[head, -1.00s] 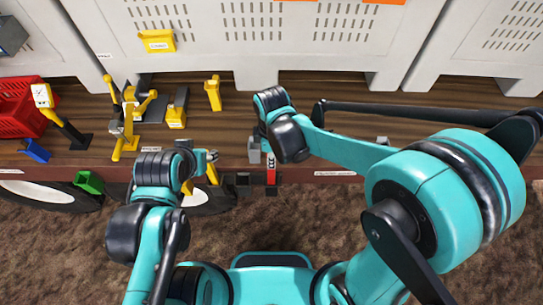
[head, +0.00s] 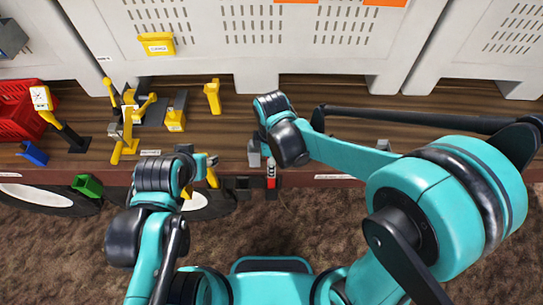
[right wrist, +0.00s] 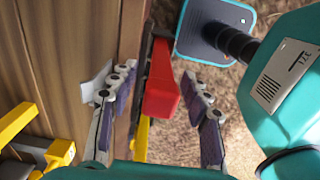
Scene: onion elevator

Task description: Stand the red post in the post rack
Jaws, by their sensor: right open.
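The red post (head: 271,176) shows at the table's front edge in the head view, just below my right gripper (head: 264,152). In the right wrist view the red post (right wrist: 162,85) lies between the two spread fingers of my right gripper (right wrist: 160,105), with a visible gap on each side. My right gripper is open and holds nothing. My left gripper (head: 209,162) is near the front edge, left of the post; its finger gap is not clear. I cannot pick out the post rack with certainty.
A long black bar (head: 400,115) spans the right side.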

